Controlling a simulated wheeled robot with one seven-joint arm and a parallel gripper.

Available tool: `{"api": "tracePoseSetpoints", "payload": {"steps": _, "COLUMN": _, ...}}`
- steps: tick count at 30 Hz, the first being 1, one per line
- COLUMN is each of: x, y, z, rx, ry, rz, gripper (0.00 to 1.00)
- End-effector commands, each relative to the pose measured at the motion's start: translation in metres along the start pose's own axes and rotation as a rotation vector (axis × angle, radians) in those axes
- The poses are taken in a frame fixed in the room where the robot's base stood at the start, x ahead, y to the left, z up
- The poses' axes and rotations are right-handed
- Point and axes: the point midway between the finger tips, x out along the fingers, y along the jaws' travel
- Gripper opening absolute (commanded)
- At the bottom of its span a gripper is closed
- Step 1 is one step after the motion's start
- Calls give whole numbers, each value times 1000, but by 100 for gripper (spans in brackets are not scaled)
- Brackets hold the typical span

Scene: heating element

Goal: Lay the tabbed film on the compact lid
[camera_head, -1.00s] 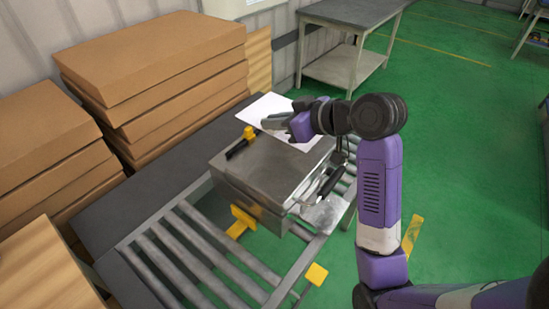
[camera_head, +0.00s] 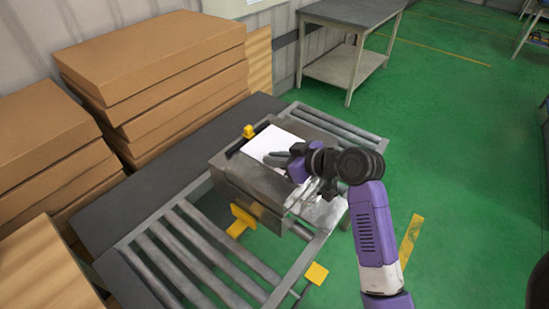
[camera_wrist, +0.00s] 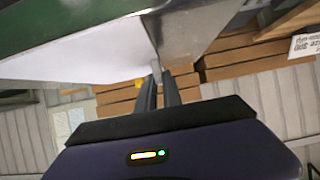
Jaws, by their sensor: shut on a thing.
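The white film (camera_head: 262,141) is over the top of the grey metal box, whose lid (camera_head: 240,172) shows in front of it. The film also shows in the wrist view (camera_wrist: 75,58) as a flat white sheet beside a grey metal surface. My gripper (camera_head: 270,159) is at the film's near right edge. In the wrist view its fingers (camera_wrist: 158,78) are shut on a small grey tab at the film's edge. I cannot tell whether the film touches the lid or hangs just above it. My gripper and arm hide part of the lid's right side.
The box stands on a roller conveyor (camera_head: 190,252) with yellow blocks along it. A yellow-topped piece (camera_head: 249,131) stands at the lid's far left edge. Stacked brown cartons (camera_head: 150,60) are at the left. A grey workbench (camera_head: 350,14) stands behind; green floor at right is open.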

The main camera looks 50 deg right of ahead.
Motion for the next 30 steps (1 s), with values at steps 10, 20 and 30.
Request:
{"api": "tracePoseSetpoints", "payload": {"steps": 10, "x": 1, "y": 0, "z": 1, "rx": -1, "ry": 0, "rz": -1, "gripper": 32}}
{"api": "tracePoseSetpoints", "payload": {"steps": 20, "x": 0, "y": 0, "z": 0, "rx": -1, "ry": 0, "rz": 0, "gripper": 32}}
{"api": "tracePoseSetpoints", "payload": {"steps": 30, "x": -46, "y": 1, "z": -1, "rx": -1, "ry": 2, "rz": 3, "gripper": 32}}
